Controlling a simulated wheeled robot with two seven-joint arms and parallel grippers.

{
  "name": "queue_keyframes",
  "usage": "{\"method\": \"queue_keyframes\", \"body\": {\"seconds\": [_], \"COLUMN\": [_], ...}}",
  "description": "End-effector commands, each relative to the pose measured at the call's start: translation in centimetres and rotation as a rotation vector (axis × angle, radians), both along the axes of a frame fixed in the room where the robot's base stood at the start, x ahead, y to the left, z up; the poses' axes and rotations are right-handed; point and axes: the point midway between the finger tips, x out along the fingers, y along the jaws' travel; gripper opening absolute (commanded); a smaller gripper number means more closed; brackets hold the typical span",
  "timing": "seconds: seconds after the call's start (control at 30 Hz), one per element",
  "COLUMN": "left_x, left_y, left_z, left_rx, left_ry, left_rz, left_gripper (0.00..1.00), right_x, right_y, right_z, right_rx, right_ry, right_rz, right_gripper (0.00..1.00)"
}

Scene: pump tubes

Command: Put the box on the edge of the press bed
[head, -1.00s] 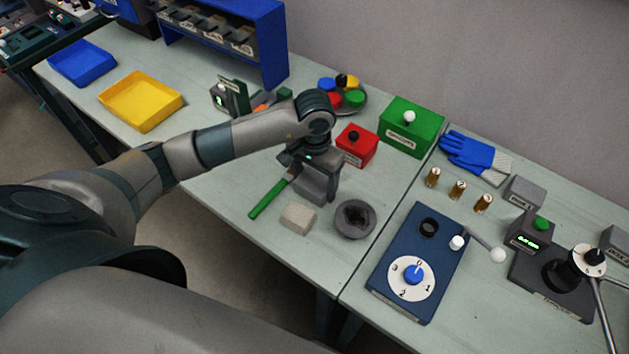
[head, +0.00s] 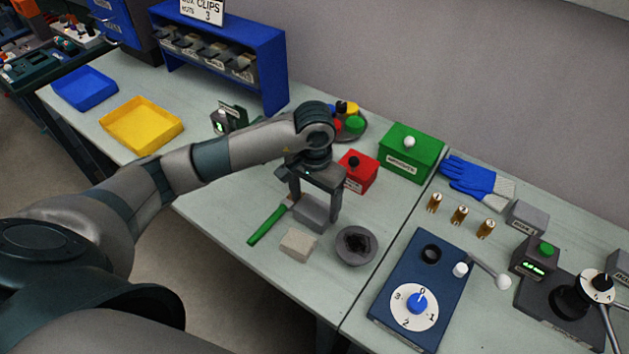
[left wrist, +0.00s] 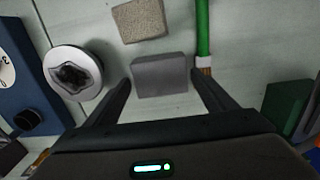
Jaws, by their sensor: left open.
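A plain grey box (head: 311,212) lies on the bench; it also shows in the left wrist view (left wrist: 160,76). My left gripper (head: 315,206) points down over it, open and empty. In the left wrist view its fingertips (left wrist: 160,83) stand on either side of the box, with a small gap on each side. A dark base with a black post and a lever (head: 555,312), which looks like the press, is at the right edge, partly cut off. My right gripper is out of view.
Close to the box are a green-handled brush (head: 266,224), a beige block (head: 299,243) and a round grey dish (head: 357,246). A red box (head: 358,172) stands behind. A blue dial unit (head: 425,285) and brass pieces (head: 459,215) lie between dish and press.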

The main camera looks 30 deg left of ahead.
Motion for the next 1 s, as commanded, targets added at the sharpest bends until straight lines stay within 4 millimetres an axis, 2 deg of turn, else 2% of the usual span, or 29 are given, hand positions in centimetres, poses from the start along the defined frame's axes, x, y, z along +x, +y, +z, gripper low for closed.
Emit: {"method": "queue_keyframes", "body": {"seconds": [0.03, 0.2, 0.5, 0.7, 1.0], "left_x": [0.2, 0.2, 0.1, 0.0, 0.0], "left_y": [0.0, 0.0, 0.1, 0.0, 0.0], "left_z": [0.6, 3.4, 7.6, 8.7, 8.9], "left_rx": [0.0, 0.001, 0.002, 0.001, 0.001], "left_ry": [-0.007, -0.006, -0.003, -0.001, -0.001], "left_rz": [-0.001, -0.001, 0.001, 0.001, 0.001], "left_gripper": [0.78, 0.78, 0.78, 0.78, 0.78], "right_x": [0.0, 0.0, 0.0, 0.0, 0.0], "right_y": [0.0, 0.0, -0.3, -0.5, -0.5], "right_z": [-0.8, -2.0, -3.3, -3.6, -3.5], "right_rx": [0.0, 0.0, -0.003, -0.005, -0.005], "right_ry": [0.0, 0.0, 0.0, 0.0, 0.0], "right_rz": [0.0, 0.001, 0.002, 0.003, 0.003], "right_gripper": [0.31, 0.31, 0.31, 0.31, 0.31]}}
